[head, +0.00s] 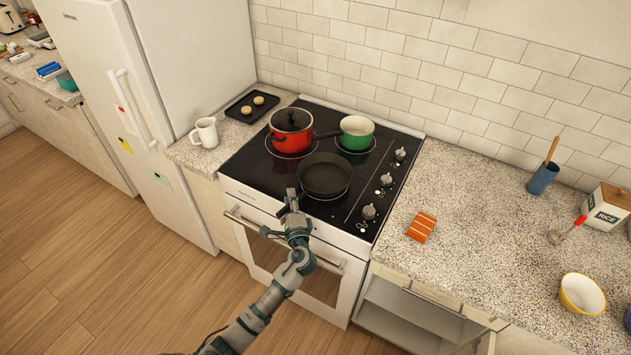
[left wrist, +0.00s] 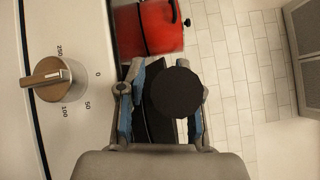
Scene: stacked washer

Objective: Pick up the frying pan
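The black frying pan (head: 325,175) sits level on the front burner of the glass cooktop (head: 262,168) in the head view. My left gripper (head: 289,201) is at the pan's near-left side, above the stove's front edge. In the left wrist view my left gripper (left wrist: 164,105) has its blue-padded fingers spread apart. A dark round shape (left wrist: 178,92), which looks like the end of the pan's handle, shows between them and overlaps one finger. Whether the fingers touch the handle is unclear. My right gripper is in neither view.
A red pot (head: 291,130) and a green pot (head: 356,132) stand behind the pan. Cooktop knobs (head: 380,192) line the right. An oven knob (left wrist: 48,80) is near the gripper. A white mug (head: 205,132) stands left.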

